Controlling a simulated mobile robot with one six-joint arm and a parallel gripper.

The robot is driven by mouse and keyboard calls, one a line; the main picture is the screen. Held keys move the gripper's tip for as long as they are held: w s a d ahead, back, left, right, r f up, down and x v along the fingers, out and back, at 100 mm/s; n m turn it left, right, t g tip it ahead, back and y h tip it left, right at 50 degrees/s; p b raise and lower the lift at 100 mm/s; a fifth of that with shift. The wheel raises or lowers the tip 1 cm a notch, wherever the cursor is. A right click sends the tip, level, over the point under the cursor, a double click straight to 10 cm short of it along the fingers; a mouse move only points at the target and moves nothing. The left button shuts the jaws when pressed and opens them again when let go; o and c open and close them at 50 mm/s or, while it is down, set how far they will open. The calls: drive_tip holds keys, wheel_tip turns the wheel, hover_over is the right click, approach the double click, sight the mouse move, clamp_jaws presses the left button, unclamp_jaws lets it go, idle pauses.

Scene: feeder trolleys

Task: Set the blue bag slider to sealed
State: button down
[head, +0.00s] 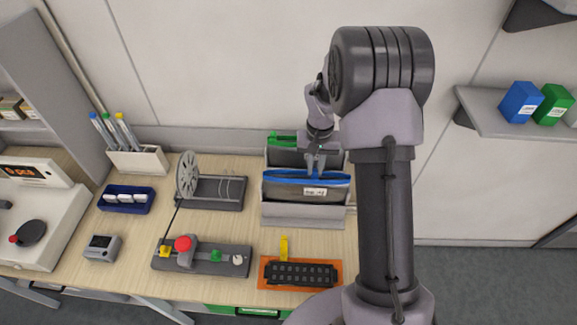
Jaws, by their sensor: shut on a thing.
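The blue bag (278,179) is a dark pouch with a blue top strip and a white label (315,191). It stands upright in a grey rack (303,217) at the back of the bench. My gripper (315,172) reaches down from above onto the blue strip, right of its middle. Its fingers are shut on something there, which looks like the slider. The slider itself is hidden by the fingers, so its position between the strip's ends cannot be read. A bag with a green top (281,138) stands in the rack behind, partly covered by my gripper and arm.
A reel on a grey stand (188,176) is left of the rack. A button panel (200,258) and an orange tray (300,287) lie in front. A pen holder (137,160) stands at the back left. A wall shelf (500,115) holds blue and green boxes at right.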

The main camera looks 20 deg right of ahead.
drive_tip(key=s+d, duration=0.1)
drive_tip(key=d, duration=0.1)
drive_tip(key=s+d, duration=0.1)
drive_tip(key=d, duration=0.2)
drive_tip(key=s+d, duration=0.1)
drive_tip(key=d, duration=0.2)
drive_tip(key=shift+s+d, duration=0.2)
drive_tip(key=shift+d, duration=0.05)
drive_tip(key=c, duration=1.4)
unclamp_jaws()
drive_tip(key=shift+o, duration=0.2)
wheel_tip(320, 180, up, 18)
drive_tip(key=p, duration=0.2)
drive_tip(key=shift+f, duration=0.25)
